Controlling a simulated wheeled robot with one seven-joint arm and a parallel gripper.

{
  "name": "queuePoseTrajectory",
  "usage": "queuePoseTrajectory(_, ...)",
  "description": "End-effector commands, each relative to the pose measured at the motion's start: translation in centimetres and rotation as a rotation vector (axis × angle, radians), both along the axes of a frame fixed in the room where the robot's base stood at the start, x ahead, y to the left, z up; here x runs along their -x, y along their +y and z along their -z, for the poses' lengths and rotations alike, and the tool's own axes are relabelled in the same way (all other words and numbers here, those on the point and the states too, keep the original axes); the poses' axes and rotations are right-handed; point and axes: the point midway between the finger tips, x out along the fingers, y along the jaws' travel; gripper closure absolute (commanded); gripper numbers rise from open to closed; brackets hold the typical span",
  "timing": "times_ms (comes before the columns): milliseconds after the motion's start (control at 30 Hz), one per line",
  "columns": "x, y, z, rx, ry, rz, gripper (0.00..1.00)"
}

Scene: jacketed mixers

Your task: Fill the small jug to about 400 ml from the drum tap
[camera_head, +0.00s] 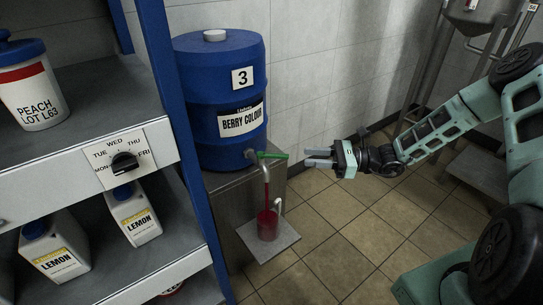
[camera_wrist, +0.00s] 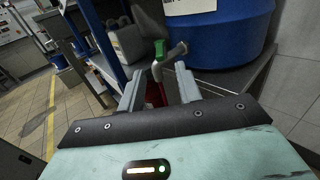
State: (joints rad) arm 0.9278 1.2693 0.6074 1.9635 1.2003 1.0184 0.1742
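A blue drum (camera_head: 221,98) marked 3 and "BERRY COLOUR" stands on a metal stand. Its tap has a green lever (camera_head: 272,155), turned out to the right. A red stream runs from the tap down into the small jug (camera_head: 267,226), which is clear, has a handle on its right and holds red liquid. I cannot read the jug's level. My gripper (camera_head: 320,158) is right of the lever, fingers apart, empty and not touching it. In the wrist view the green lever (camera_wrist: 160,49) shows beyond the open fingers (camera_wrist: 158,90), with a bit of red between them.
The jug stands on a small metal shelf (camera_head: 286,235) fixed below the tap. At left a shelf unit (camera_head: 190,268) holds a peach tub (camera_head: 34,95) and lemon bottles (camera_head: 134,213), with a day dial (camera_head: 124,163) on its edge. Tiled floor right of the jug is clear.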

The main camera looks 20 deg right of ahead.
Motion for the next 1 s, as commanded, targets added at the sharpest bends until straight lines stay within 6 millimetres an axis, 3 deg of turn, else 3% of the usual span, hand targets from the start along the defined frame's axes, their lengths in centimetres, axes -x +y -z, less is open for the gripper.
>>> queuePoseTrajectory(200,-1.7,4.5,0.1,-0.001,0.001,-0.005,0.65)
queuePoseTrajectory(500,-3.8,9.2,0.1,0.0,-0.001,-0.003,0.65)
queuePoseTrajectory(700,-4.3,10.6,0.1,0.001,0.001,-0.001,0.65)
queuePoseTrajectory(1000,-4.4,10.7,0.0,0.001,0.0,-0.001,0.65)
